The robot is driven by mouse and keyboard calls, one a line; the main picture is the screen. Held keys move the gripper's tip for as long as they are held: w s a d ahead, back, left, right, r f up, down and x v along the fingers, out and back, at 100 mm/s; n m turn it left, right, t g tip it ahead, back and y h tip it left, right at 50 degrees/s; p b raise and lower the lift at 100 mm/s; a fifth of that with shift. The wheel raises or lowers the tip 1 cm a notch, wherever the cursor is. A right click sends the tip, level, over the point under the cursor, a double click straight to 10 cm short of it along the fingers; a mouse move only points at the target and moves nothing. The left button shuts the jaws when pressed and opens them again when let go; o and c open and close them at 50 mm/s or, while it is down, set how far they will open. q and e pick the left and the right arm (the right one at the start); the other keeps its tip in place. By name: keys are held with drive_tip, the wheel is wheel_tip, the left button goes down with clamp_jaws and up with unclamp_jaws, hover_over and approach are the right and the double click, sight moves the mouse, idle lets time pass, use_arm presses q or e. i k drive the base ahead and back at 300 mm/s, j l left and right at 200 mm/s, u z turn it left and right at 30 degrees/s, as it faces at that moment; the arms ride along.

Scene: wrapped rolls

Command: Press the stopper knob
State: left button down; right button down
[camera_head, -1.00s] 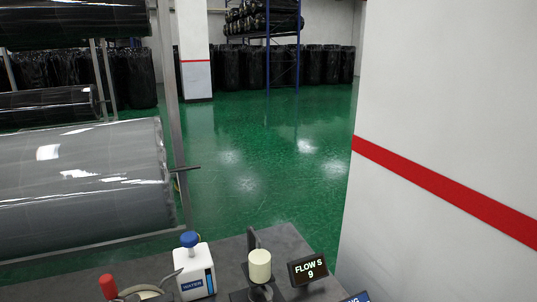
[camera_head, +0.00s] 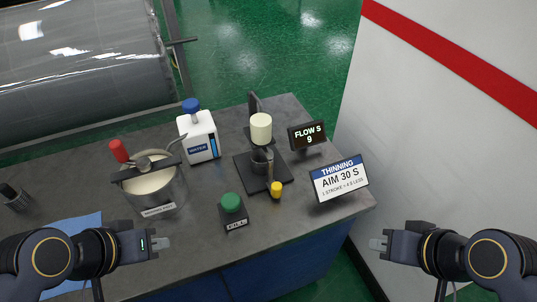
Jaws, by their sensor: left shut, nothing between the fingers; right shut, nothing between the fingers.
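A green domed knob (camera_head: 231,202) on a dark labelled block is in front, to the left. I cannot tell for certain which of these is the stopper knob. My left gripper (camera_head: 164,243) is shut and empty at the table's front, left of the green knob and apart from it. My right gripper (camera_head: 376,244) is shut and empty, right of the table's front corner.
A pot (camera_head: 167,198) with a red-handled tool stands at the left. A white water bottle (camera_head: 199,142) is behind it. A display (camera_head: 307,135) reads "FLOW S 9"; a sign (camera_head: 340,178) reads "THINNING AIM 30 S". A white wall (camera_head: 440,140) rises on the right.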

sight(275, 188)
drive_tip(key=u, duration=1.8)
drive_tip(key=k+l, duration=0.4)
drive_tip(key=l, duration=0.2)
